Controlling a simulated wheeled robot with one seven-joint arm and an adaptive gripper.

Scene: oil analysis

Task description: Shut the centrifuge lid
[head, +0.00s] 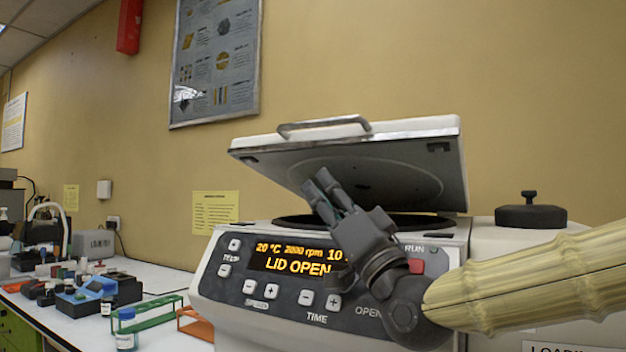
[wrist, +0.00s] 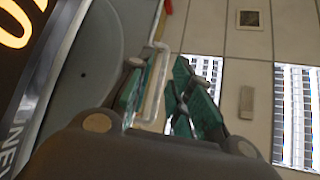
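The centrifuge (head: 215,290) stands on the right in the head view, and its display reads LID OPEN. Its lid (head: 400,165) is raised and tilted, with the dark underside facing me. A metal handle (head: 325,126) sits on the lid's front edge. My gripper (head: 318,182) is open and empty in front of the lid, its fingertips pointing up, below the handle in the picture. In the wrist view, the handle (wrist: 155,85) appears in the gap between the green-padded fingers of my gripper (wrist: 160,88), seemingly beyond them. My gripper hides part of the control panel.
A white unit with a black-knobbed cap (head: 530,212) stands right of the centrifuge. Left on the bench are a blue-capped bottle (head: 126,330), a green rack (head: 160,312), an orange rack (head: 192,325) and a blue device (head: 85,298). The wall is behind the lid.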

